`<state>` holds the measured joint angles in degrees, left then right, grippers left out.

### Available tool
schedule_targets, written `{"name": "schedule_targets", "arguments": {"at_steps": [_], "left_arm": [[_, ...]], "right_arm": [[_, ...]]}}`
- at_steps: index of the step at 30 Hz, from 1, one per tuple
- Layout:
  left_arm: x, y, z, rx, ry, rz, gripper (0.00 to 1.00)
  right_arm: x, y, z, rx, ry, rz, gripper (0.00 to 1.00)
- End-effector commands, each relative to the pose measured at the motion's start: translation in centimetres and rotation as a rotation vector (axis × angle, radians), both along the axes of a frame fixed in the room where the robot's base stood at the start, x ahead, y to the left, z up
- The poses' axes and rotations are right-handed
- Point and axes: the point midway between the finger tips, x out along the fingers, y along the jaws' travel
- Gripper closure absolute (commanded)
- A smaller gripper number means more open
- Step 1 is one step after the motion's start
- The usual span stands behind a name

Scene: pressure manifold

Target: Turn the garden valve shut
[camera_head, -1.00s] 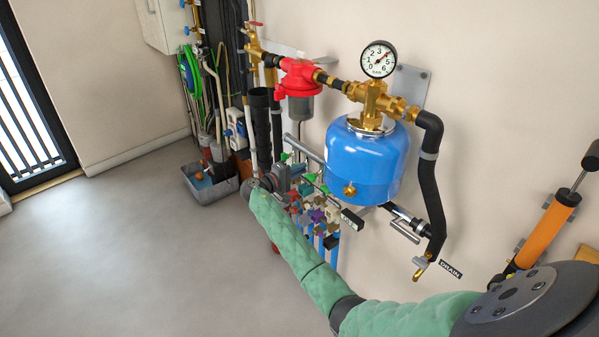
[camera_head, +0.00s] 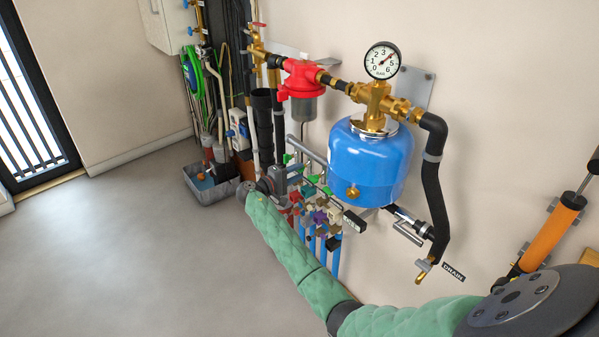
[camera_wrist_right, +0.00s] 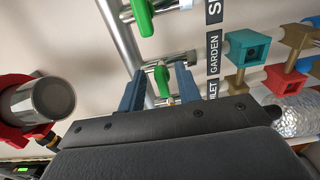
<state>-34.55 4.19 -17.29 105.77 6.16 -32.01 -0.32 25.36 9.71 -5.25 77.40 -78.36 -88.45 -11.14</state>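The garden valve's green handle (camera_wrist_right: 163,80) shows in the right wrist view, on a horizontal metal pipe beside the GARDEN label (camera_wrist_right: 213,58). The handle appears to stand across its pipe. My right gripper (camera_wrist_right: 158,88) is open, with one blue finger on each side of this handle. Gaps show between handle and fingers, and I cannot tell whether either touches. In the head view my right gripper (camera_head: 276,178) is at the manifold's left side, among several green handles, and its fingertips are hard to make out. My left gripper is not in view.
Another green handle (camera_wrist_right: 143,18) sits close by on the neighbouring pipe. Coloured fittings (camera_head: 322,215) crowd the manifold's right side. The blue tank (camera_head: 368,165) and red filter (camera_head: 300,80) are above it. The floor (camera_head: 110,260) to the left is clear.

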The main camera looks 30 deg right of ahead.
Motion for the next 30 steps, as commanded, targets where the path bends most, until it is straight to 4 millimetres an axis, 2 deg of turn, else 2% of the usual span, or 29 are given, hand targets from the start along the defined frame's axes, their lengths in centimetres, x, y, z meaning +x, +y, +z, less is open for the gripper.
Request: {"name": "schedule_targets", "arguments": {"at_steps": [6, 12, 30], "left_arm": [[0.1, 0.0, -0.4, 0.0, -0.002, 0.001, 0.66], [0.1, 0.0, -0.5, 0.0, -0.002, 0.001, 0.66], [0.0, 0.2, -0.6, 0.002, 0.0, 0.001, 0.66]], "right_arm": [[-0.1, 3.6, 0.0, 0.001, -0.002, 0.004, 0.66], [-0.2, 5.7, 0.1, -0.001, -0.003, 0.005, 0.66], [-0.1, 6.0, 0.1, -0.002, -0.014, 0.011, 0.66]]}}
